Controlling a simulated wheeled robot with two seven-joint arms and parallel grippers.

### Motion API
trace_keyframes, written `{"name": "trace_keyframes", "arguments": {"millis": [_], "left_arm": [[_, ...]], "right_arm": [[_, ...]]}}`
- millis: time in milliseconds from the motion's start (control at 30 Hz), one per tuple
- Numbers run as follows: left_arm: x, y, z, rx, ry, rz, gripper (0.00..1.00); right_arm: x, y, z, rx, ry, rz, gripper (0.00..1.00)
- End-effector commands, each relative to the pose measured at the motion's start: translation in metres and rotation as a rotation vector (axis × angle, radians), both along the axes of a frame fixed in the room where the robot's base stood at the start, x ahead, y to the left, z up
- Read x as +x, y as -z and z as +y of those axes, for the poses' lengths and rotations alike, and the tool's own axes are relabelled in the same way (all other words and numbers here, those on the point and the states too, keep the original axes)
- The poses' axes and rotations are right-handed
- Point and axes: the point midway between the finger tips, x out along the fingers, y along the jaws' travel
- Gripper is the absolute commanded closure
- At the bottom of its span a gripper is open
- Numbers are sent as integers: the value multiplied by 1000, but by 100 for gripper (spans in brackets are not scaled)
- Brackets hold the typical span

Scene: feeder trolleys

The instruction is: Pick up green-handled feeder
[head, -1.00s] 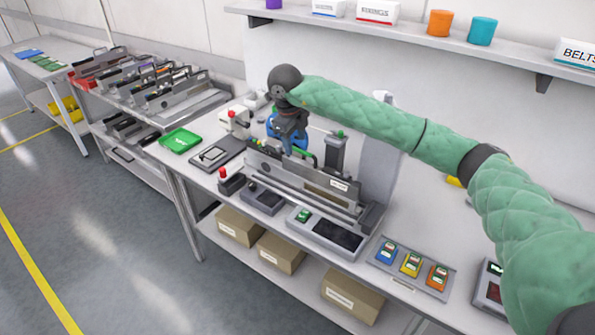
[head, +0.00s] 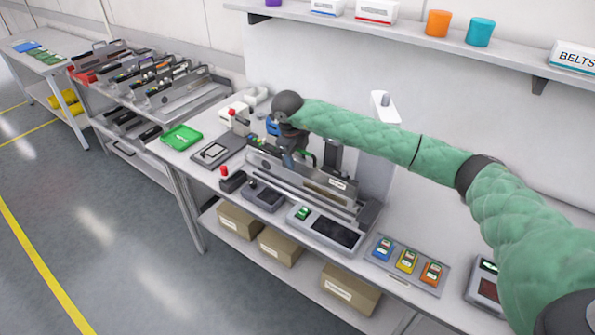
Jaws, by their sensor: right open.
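A long grey feeder (head: 305,178) stands on edge in a metal fixture on the middle bench. A bit of its green handle (head: 310,157) shows beside my right gripper (head: 289,161). My right gripper points down at the feeder's upper edge, near its left end. It is open, and its fingers are small and dark. The wrist and fingers hide part of the handle, and I cannot tell whether the fingers touch it. My left gripper is not in view.
A dark post (head: 333,158) stands behind the feeder. A blue spool (head: 272,126) is just behind my gripper. A green tray (head: 181,137) lies to the left. A trolley (head: 205,104) with several feeders stands further left. A shelf (head: 400,30) runs above.

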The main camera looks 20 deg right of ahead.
Motion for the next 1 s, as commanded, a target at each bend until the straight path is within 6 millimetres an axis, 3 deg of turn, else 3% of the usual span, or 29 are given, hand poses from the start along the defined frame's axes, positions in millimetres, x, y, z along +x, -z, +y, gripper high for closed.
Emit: {"name": "trace_keyframes", "arguments": {"millis": [167, 433, 1000], "left_arm": [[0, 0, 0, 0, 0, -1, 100], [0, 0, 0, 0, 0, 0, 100], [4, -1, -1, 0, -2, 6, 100]], "right_arm": [[0, 0, 0, 0, 0, 0, 49], [0, 0, 0, 0, 0, 0, 98], [3, -9, -2, -1, 3, -8, 100]]}}
